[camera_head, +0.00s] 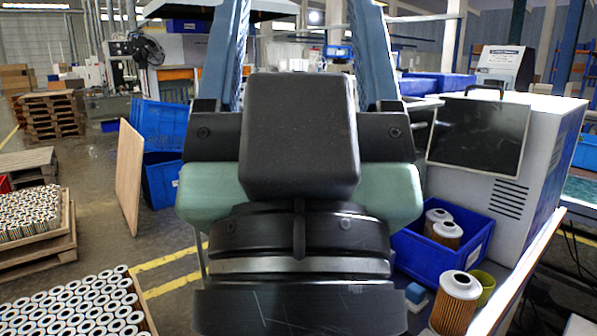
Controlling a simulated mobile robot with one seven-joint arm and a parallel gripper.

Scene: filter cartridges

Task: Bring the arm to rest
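My gripper (298,25) fills the middle of the head view, close to the camera and pointing away from it. Its two blue fingers stand wide apart, with only background showing between them. The fingers run off the top edge, so their tips are hidden. One filter cartridge (456,303) stands upright on the table at the lower right, apart from my gripper. Two more cartridges (446,234) stand in a blue bin (432,274) behind it. My gripper's body hides part of that bin's left side.
A white machine with a dark screen (480,134) rises at right. Several cartridges fill trays (75,308) at lower left. A brown board (130,177) leans near blue crates (160,128).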

